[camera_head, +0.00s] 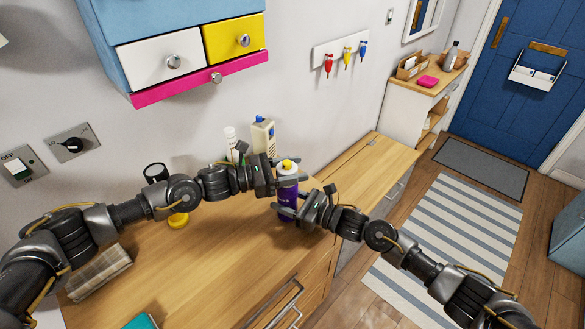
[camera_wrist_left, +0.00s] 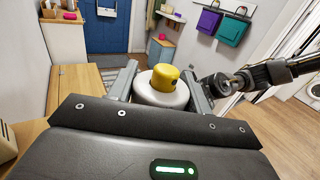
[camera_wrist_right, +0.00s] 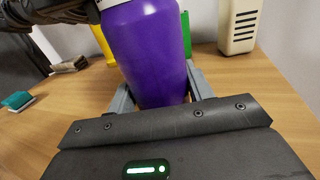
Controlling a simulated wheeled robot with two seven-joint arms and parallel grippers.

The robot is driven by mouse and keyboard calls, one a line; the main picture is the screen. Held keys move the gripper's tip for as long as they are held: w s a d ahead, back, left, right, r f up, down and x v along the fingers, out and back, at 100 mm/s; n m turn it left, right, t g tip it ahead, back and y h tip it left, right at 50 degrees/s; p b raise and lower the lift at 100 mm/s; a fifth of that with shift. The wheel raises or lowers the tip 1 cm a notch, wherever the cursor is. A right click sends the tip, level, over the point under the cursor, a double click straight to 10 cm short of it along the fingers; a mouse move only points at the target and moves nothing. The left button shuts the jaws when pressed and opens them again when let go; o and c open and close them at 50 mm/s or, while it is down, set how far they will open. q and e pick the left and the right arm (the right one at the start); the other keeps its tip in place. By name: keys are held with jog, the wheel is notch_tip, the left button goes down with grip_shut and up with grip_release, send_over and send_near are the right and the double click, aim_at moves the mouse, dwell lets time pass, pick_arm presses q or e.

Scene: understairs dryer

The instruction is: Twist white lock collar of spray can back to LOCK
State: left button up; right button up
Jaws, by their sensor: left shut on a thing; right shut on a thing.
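The purple spray can (camera_head: 287,200) stands upright near the front edge of the wooden counter. It has a white lock collar (camera_head: 286,170) and a yellow nozzle (camera_head: 287,163) on top. My left gripper (camera_head: 280,181) is shut on the white collar; the left wrist view shows the collar (camera_wrist_left: 162,92) between its fingers, with the yellow nozzle (camera_wrist_left: 164,77) above. My right gripper (camera_head: 290,212) is lower and shut on the purple can body, which fills the middle of the right wrist view (camera_wrist_right: 150,55). Any lock marking on the collar is too small to read.
A yellow cap (camera_head: 178,220), a dark mug (camera_head: 155,172) and a folded cloth (camera_head: 98,272) lie to the left. Drawers (camera_head: 190,60) hang above. The counter to the right is clear.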

aim_at(293, 166)
pick_arm(q)
jog(key=shift+m+g, duration=0.5)
jog(key=shift+g, duration=0.2)
jog(key=o, duration=1)
jog(key=shift+s, duration=0.1)
notch_tip(293, 166, up, 10)
jog(key=shift+r, duration=0.1)
